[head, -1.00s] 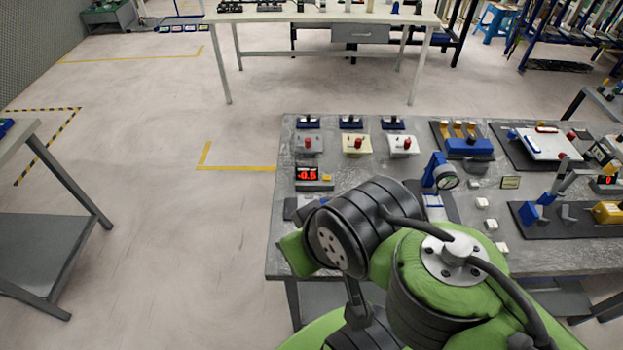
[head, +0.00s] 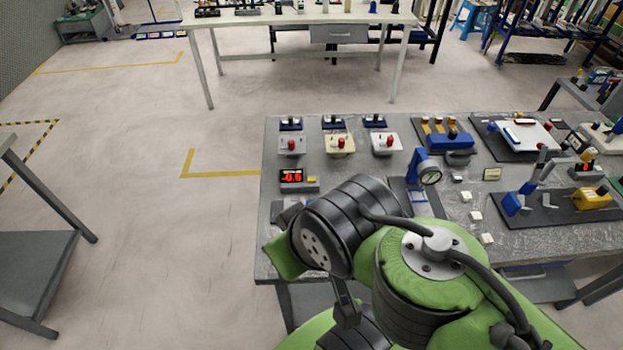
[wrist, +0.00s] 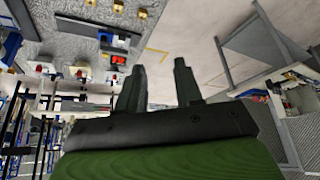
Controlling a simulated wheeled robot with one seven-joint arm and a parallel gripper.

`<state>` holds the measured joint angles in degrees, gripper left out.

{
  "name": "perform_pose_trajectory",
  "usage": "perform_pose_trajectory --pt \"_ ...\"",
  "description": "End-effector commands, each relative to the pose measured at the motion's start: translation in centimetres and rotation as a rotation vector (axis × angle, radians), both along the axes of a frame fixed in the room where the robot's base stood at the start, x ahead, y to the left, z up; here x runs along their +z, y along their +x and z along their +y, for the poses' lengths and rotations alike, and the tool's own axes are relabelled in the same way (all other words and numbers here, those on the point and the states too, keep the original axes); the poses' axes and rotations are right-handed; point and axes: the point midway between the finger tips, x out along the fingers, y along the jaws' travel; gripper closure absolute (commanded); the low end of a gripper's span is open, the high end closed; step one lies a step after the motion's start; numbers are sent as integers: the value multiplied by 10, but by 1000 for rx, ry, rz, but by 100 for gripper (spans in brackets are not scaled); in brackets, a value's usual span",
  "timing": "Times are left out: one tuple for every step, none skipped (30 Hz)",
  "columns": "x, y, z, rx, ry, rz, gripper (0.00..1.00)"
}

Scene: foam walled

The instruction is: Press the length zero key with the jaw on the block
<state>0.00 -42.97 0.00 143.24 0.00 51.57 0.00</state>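A small black display (head: 291,175) with red digits, reading about -0.5, stands near the left edge of the grey bench. A small yellow-orange key (head: 311,178) shows beside it on the grey base. A grey gauge part (head: 289,213) lies in front of the display, mostly hidden by my arm, so I cannot tell whether a jaw rests on a block. The red display (wrist: 117,60) also shows in the wrist view, beyond the fingers. My gripper (wrist: 158,88) is open and empty, its two dark fingers apart and clear of the bench things. The head view hides it behind my arm.
The grey bench (head: 390,240) holds red-button boxes (head: 340,144), a blue press with a dial (head: 428,172), white blocks (head: 476,215) and dark boards of fixtures at right. Open floor lies left of the bench. A grey side table (head: 40,270) stands at far left.

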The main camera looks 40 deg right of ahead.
Motion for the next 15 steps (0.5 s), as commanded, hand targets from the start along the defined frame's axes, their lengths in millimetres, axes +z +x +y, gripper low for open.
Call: perform_pose_trajectory --pt "0 0 0 0 0 0 73" --pt "0 0 0 0 0 0 78" --pt "0 0 0 0 0 0 84" --pt "0 0 0 0 0 0 89" --pt "0 0 0 0 0 0 93" --pt "0 0 0 0 0 0 99" --pt "0 0 0 0 0 0 100" --pt "0 0 0 0 0 0 100" --pt "0 0 0 0 0 0 100" --pt "0 0 0 0 0 0 100" --pt "0 0 0 0 0 0 100" --pt "0 0 0 0 0 0 100" --pt "0 0 0 0 0 0 100" --pt "0 0 0 0 0 0 100" --pt "0 0 0 0 0 0 100"
